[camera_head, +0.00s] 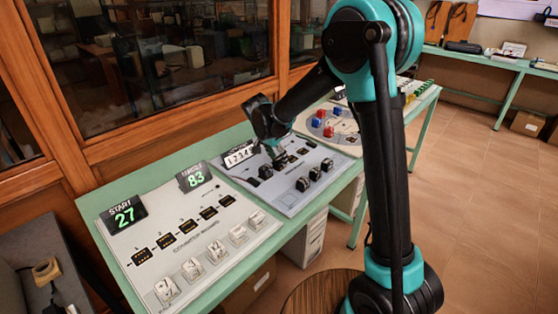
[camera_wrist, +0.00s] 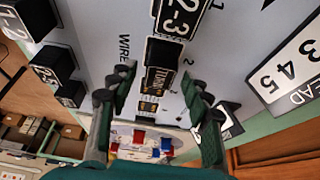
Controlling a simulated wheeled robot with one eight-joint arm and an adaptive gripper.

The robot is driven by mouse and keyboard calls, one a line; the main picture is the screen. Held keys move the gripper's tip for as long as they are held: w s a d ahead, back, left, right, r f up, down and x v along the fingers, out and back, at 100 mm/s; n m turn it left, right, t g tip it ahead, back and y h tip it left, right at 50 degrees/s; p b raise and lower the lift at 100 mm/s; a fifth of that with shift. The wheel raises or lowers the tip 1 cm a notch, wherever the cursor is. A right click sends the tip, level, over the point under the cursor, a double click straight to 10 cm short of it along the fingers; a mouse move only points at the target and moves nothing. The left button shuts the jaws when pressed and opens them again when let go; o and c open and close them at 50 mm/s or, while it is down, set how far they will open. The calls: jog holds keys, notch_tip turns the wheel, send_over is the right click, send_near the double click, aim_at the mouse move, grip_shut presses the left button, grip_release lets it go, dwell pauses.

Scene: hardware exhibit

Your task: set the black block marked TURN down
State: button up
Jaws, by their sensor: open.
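The black block marked TURN (camera_wrist: 163,54) stands on the grey board (camera_wrist: 103,45), in the row of slots beside the lettering WIRE. My gripper (camera_wrist: 158,80) is open, with one finger on each side of the TURN block. Gaps show between the fingers and the block in the wrist view. In the head view my gripper (camera_head: 276,155) is low over the middle of the grey board (camera_head: 293,205). I cannot pick out the TURN block there, as the gripper covers that spot.
A black block marked 2-3 (camera_wrist: 178,18) is close to the TURN block. Several black blocks, one marked 1-2 (camera_wrist: 28,20), stand along the board's front. A 12345 card (camera_head: 239,154) is at the back. A white board (camera_head: 188,250) lies left, a round red-and-blue board (camera_head: 335,127) right.

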jog(key=v, duration=1.1)
jog(key=s+d+f+n+y, duration=0.1)
jog(key=s+d+f+n, duration=0.2)
jog(key=d, duration=0.7)
jog(key=s+d+f+n+y, duration=0.1)
jog(key=s+d+f, duration=0.1)
jog(key=s+d, duration=0.55)
jog(key=s+d+f+n, duration=0.3)
jog(key=s+d+f, duration=0.5)
jog(key=s+d, duration=0.3)
jog(key=shift+s+d+f+n+t+y, duration=0.3)
jog(key=shift+s+y, duration=0.1)
jog(key=shift+s, duration=0.65)
